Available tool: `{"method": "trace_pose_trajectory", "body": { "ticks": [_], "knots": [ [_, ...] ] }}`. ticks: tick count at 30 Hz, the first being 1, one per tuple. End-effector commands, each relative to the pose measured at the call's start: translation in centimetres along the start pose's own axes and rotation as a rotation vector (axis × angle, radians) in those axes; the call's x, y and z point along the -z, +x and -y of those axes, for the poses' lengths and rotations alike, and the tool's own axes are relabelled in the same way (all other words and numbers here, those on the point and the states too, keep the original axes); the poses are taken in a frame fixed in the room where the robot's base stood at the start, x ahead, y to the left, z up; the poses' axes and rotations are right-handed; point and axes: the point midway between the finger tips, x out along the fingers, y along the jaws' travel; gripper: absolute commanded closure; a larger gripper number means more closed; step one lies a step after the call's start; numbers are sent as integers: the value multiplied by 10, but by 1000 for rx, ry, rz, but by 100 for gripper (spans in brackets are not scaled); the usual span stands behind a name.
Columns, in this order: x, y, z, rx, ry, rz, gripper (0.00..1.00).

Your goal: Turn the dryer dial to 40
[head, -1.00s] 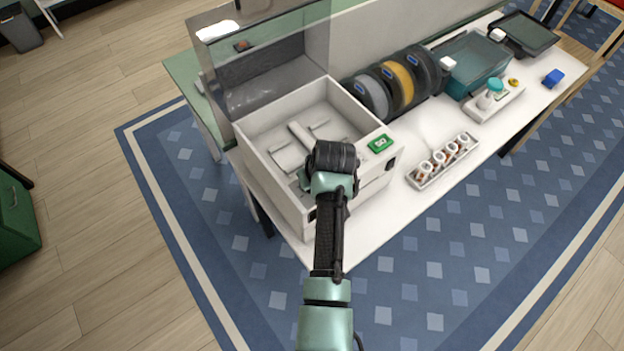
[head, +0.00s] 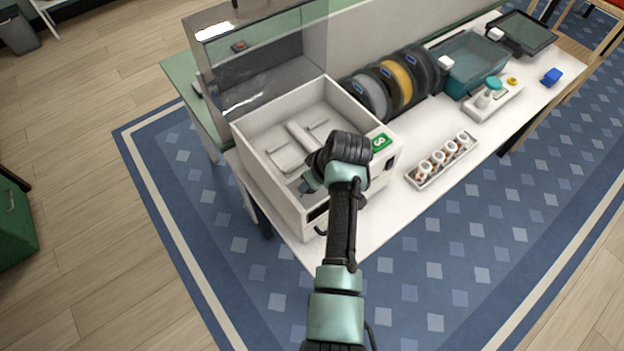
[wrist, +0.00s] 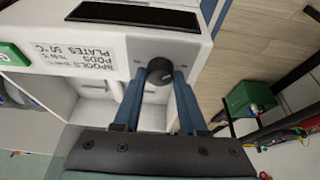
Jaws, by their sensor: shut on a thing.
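The dryer is a white open-topped box (head: 262,190) on the table, with its clear lid (head: 262,60) raised. In the wrist view its front panel carries a black dial (wrist: 160,71), a dark display (wrist: 135,14) and a label (wrist: 67,56) reading SPOOLS, PODS 50 °C and PLATES, partly blurred. My gripper (wrist: 163,82) is shut on the dial, with one blue finger on each side of it. In the head view my wrist hides the dial. The dial's setting is not legible.
A tray of small pods (head: 442,160) lies to the right, with bare table between. A teal bin (head: 468,65) stands further back.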

Motion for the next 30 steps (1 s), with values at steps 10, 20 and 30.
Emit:
{"method": "trace_pose_trajectory", "body": {
  "ticks": [10, 20, 30],
  "knots": [
    [0, 0, 0, -2, 0, -1, 29],
    [0, -6, -1, -2, 1, -2, 29],
    [1, -64, -1, -5, 1, -5, 29]
  ]
}}
